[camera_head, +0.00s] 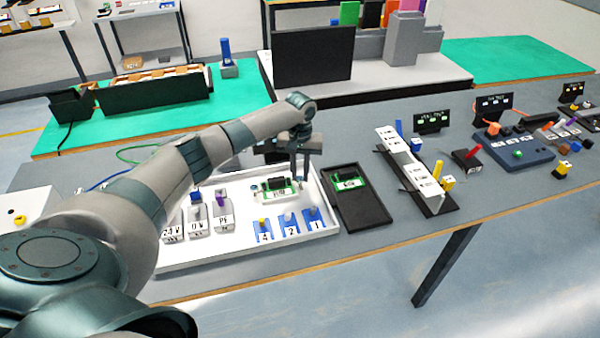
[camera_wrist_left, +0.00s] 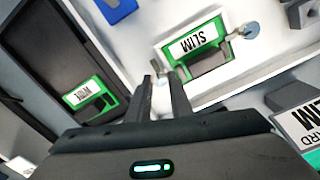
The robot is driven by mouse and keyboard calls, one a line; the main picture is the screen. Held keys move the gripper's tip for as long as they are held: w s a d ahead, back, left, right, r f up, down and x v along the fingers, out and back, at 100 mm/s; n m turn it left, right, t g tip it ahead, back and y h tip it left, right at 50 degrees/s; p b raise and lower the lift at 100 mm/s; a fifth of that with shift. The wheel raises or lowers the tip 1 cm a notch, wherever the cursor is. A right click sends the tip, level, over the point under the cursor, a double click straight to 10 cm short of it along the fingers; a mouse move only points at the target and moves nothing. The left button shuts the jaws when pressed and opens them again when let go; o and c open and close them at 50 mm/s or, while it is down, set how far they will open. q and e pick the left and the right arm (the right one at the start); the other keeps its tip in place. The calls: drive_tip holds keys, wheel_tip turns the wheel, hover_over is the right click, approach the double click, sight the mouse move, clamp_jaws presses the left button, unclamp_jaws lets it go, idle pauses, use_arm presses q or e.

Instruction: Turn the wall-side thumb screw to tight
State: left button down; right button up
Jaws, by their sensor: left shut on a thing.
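A small green board labelled SLIM (camera_head: 277,194) sits in the white tray (camera_head: 165,263). In the left wrist view, this board (camera_wrist_left: 195,45) has a round grey thumb screw (camera_wrist_left: 250,30) at one end. My left gripper (camera_head: 300,178) points down at the board's other end, at its right in the head view. In the left wrist view, the fingers (camera_wrist_left: 160,82) are close together around a small pale thing, which appears to be the other thumb screw. The fingers mostly hide it, and its turn angle cannot be told. My right gripper is not in view.
A black tray (camera_head: 362,213) with another green board (camera_head: 349,181) stands right of the white tray. Labelled grey blocks (camera_head: 197,220) and blue blocks (camera_head: 290,222) stand near the gripper. A white strip with coloured pegs (camera_head: 415,165) lies further right.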

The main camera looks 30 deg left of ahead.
use_arm(q)
drive_tip(key=shift+r+m, duration=0.1)
drive_tip(key=shift+m, duration=0.2)
drive_tip(key=m+p, duration=0.2)
drive_tip(key=m, duration=0.4)
drive_tip(key=shift+p, duration=0.4)
drive_tip(key=m, duration=0.2)
drive_tip(key=shift+m, duration=0.3)
drive_tip(key=m, duration=0.4)
drive_tip(key=shift+m+p, duration=0.3)
drive_tip(key=shift+p, duration=0.05)
drive_tip(key=shift+d+m, duration=0.1)
drive_tip(key=shift+m, duration=1.6)
drive_tip(key=c, duration=1.6)
unclamp_jaws()
